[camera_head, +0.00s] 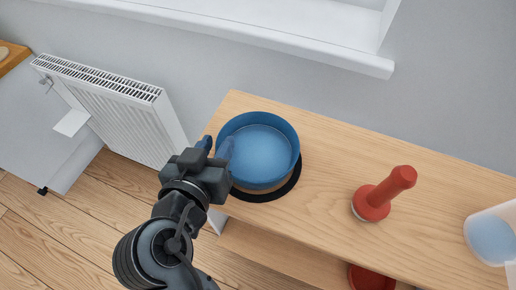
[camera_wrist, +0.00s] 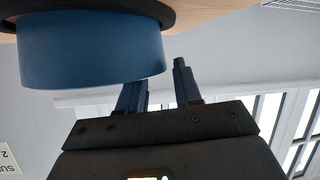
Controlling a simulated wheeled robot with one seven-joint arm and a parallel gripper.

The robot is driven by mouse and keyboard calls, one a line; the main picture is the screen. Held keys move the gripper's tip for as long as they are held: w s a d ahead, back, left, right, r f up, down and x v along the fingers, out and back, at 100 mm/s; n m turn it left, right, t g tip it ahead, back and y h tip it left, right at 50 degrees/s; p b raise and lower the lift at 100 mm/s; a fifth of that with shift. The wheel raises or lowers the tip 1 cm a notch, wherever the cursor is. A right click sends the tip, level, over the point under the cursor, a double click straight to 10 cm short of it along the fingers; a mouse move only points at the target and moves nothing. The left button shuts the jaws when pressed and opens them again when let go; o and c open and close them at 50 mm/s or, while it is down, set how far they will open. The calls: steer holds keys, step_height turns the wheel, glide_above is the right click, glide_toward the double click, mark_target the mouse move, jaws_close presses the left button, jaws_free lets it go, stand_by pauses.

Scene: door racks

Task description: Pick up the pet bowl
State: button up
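The pet bowl (camera_head: 262,150) is round and blue, and sits near the left end of a light wooden rack top. A black disc (camera_head: 273,192) shows under it, with a thin tan strip between the two. My gripper (camera_head: 216,146) is at the bowl's left rim with its two fingers apart. In the head view one finger overlaps the rim and the other is outside it. I cannot tell whether either finger touches the wall.
A red plunger-like object (camera_head: 382,194) stands right of the bowl on the rack top (camera_head: 330,150). A translucent container (camera_head: 492,236) is at the far right. A red item (camera_head: 368,279) lies on the lower shelf.

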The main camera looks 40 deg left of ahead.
steer(key=shift+x, duration=1.15)
jaws_close()
